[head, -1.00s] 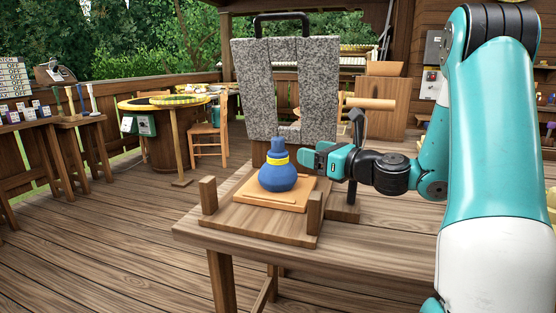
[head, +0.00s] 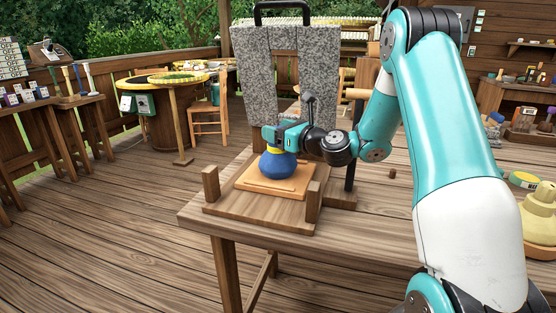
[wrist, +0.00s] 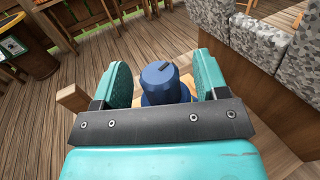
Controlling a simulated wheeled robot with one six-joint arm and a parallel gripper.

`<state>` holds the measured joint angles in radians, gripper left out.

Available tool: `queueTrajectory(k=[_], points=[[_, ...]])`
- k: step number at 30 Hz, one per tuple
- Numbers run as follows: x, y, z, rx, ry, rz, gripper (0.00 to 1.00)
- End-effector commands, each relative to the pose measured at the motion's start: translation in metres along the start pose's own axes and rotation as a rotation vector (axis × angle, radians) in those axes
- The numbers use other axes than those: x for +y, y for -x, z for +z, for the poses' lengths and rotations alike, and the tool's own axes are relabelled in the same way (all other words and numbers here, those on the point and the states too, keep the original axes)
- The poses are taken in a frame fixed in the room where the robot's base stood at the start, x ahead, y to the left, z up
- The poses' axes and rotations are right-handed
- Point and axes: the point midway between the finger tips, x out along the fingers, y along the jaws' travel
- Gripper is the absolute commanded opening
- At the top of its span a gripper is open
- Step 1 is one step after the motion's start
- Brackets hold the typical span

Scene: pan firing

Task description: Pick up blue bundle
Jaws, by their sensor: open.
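The blue bundle (head: 277,165) with a yellow tie sits on an orange-brown board (head: 268,188) on the wooden table. My gripper (head: 272,135) is at the neck of the bundle and hides its top in the head view. In the wrist view, my gripper (wrist: 162,85) is open, with one teal finger on each side of the blue top of the bundle (wrist: 160,78). A gap shows between the top and each finger.
A grey stone block frame (head: 318,80) with a black handle stands close behind the bundle. Short wooden posts (head: 210,183) stand at the corners of the wooden base (head: 255,216).

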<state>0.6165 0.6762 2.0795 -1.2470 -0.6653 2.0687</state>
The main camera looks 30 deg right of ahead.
Motion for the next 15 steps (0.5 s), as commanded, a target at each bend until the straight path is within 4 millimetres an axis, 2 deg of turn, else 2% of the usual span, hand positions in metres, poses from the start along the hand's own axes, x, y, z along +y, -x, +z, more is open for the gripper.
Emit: queueTrajectory(k=[3,5,12,15], points=[[-0.0001,0.0004,-0.0004,0.000,0.000,0.000,0.67],[-0.0001,0.0005,-0.0004,0.000,0.000,0.000,0.55],[-0.0001,0.0007,-0.0004,0.001,-0.001,0.000,0.00],[-0.0001,0.0008,-0.0003,0.001,-0.001,0.000,0.00]])
